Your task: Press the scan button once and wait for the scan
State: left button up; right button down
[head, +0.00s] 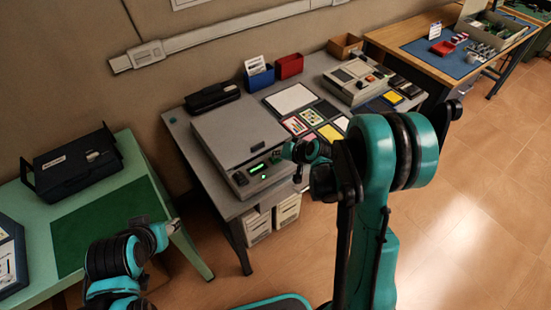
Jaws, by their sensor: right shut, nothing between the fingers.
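A grey flat-lidded scanner (232,128) sits on the left part of the grey desk. Its front panel (257,170) shows a lit green display and small green-lit spots; which one is the scan button is too small to tell. My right gripper (278,157) is shut and empty at the panel's right end, partly hidden by its own wrist. I cannot tell whether it touches the panel. My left gripper (173,227) is low at the left, beside the green table, apart from the scanner; its fingers are too small to read.
The grey desk (196,165) also holds a black case (212,96), blue and red bins, coloured cards and a second device (356,82). A green table (135,160) with a dark toolbox (76,163) stands left. Floor is open at right.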

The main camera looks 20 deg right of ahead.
jog(key=shift+f, duration=0.3)
jog(key=shift+r, duration=0.15)
dwell(0.4)
jog(key=shift+r+p, duration=0.4)
jog(key=shift+r, duration=0.4)
jog(key=shift+r+p, duration=1.8)
jog(key=shift+r, duration=0.8)
jog(key=shift+f, duration=0.1)
